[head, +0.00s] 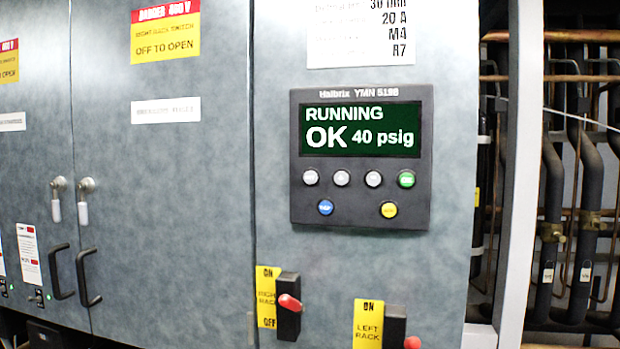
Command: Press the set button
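The controller panel (296,190) is a dark square unit on the grey cabinet, facing me. Its screen (330,140) reads RUNNING, OK, 40 psig. Below the screen is a row with three grey buttons (342,178) and a green button (407,179) at the right end. Under them are a blue button (326,208) at left and a yellow button (389,210) at right. The button labels are too small to read surely, so I cannot tell which is the set button. Neither of my grippers is in view, and nothing covers the panel.
Below the panel, a right rack switch (288,303) and a left rack switch (393,325) with red knobs stick out. Cabinet doors with black handles (88,278) are at left. A pale upright post (518,180) and dark pipes (548,220) stand at right. The space before the panel looks clear.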

